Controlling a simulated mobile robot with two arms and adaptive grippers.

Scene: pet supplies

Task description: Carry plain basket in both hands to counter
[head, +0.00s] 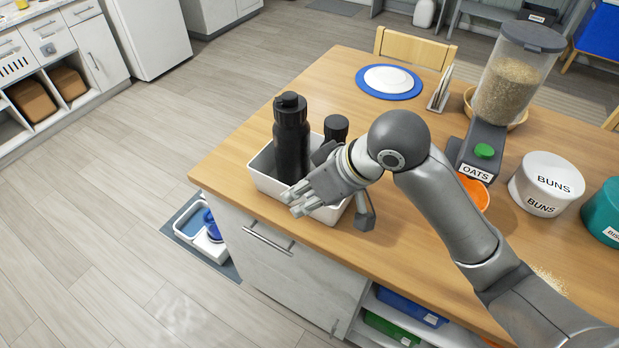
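A plain white basket (263,180) sits at the left corner of a wooden-topped table (420,250). A tall black bottle (291,150) and a shorter black-capped one (336,128) stand in it. My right gripper (305,203) comes in from the right and lies over the basket's near right side, its grey fingers pointing left. Contact with the rim and whether the fingers are closed cannot be told. The hand hides part of the basket. My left gripper is not in view. A white counter (52,20) with drawers stands at the upper left.
An oats dispenser (507,85), an orange bowl (474,188), a BUNS canister (546,184) and a blue-rimmed plate (389,82) stand on the table. A wooden chair (415,48) is behind it. A mat (228,266) with a white-and-blue item lies beside the table. Floor (110,200) at left is clear.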

